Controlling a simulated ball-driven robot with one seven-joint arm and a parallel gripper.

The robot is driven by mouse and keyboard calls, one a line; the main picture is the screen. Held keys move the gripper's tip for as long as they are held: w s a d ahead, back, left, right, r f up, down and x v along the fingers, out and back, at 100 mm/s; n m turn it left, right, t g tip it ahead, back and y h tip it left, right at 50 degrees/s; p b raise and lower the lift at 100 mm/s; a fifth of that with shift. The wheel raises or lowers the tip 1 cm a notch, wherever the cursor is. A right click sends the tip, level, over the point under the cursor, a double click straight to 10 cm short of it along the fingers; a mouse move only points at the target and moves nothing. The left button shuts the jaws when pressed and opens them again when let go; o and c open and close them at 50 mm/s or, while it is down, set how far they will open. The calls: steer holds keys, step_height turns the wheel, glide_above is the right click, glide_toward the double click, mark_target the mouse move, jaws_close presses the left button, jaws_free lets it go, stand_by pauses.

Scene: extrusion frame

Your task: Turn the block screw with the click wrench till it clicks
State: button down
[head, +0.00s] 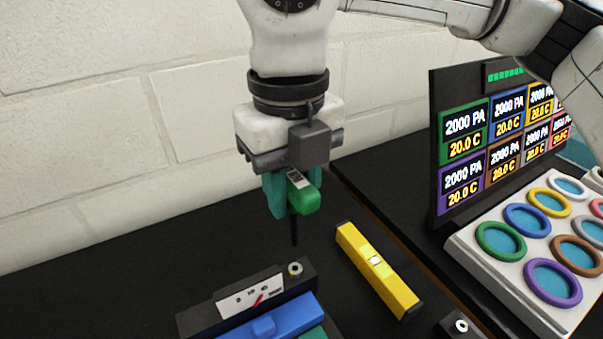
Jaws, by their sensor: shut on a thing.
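My gripper (290,190) is in the middle of the head view, pointing down, with its teal fingers shut on a green tool (307,200). The tool has a small pale label or display and a thin black shaft pointing down; it looks like the click wrench. A black block (199,319) with a white scale and red pointer stands below. A round metal screw head (295,268) sits on its top right end. The shaft tip is above and close to that screw in the picture; I see a gap between them.
A blue piece (280,318) lies in front of the black block. A yellow bar with a level vial (377,262) lies to its right. Another dark block with a screw (461,325) is at the bottom edge. A display panel (480,165) and a white tray of coloured rings (480,262) stand right.

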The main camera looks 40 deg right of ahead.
mark_target(294, 235)
steer(key=shift+f, duration=0.1)
stand_by(0.3)
step_height(294, 235, down, 6)
steer(key=b, duration=0.6)
steer(key=shift+r, duration=0.2)
steer(key=shift+f+b, duration=0.6)
steer(key=shift+b, duration=0.45)
stand_by(1.2)
steer(key=shift+m+b, duration=1.25)
steer(key=shift+m, duration=0.15)
stand_by(0.5)
steer(key=shift+n, duration=0.9)
steer(key=shift+r, duration=0.1)
steer(key=shift+r+p, duration=0.85)
steer(key=shift+r, duration=0.55)
